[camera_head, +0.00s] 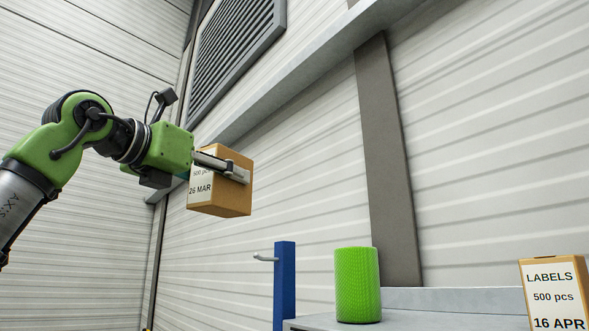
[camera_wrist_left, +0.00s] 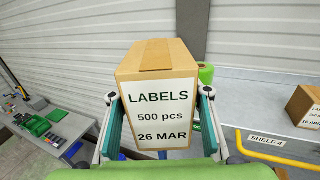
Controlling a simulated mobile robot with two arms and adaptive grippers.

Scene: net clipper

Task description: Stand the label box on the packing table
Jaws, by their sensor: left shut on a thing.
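My left gripper (camera_head: 238,173) is shut on a brown cardboard label box (camera_head: 229,201), holding it up in the air at the left of the head view. The box is upright, with a white label partly hidden by the gripper. In the left wrist view the box (camera_wrist_left: 158,62) sits between the two fingers, and its label reads "LABELS 500 pcs 26 MAR". A table with green and dark items (camera_wrist_left: 82,127) lies low at the left of the left wrist view; I cannot tell whether it is the packing table. My right gripper is not in view.
A grey shelf (camera_head: 403,320) marked "SHELF 4" carries a green mesh roll (camera_head: 357,285) and another label box (camera_head: 556,293) reading "16 APR". A blue post (camera_head: 284,285) stands at its left. A yellow rail (camera_wrist_left: 280,157) runs along the shelf front.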

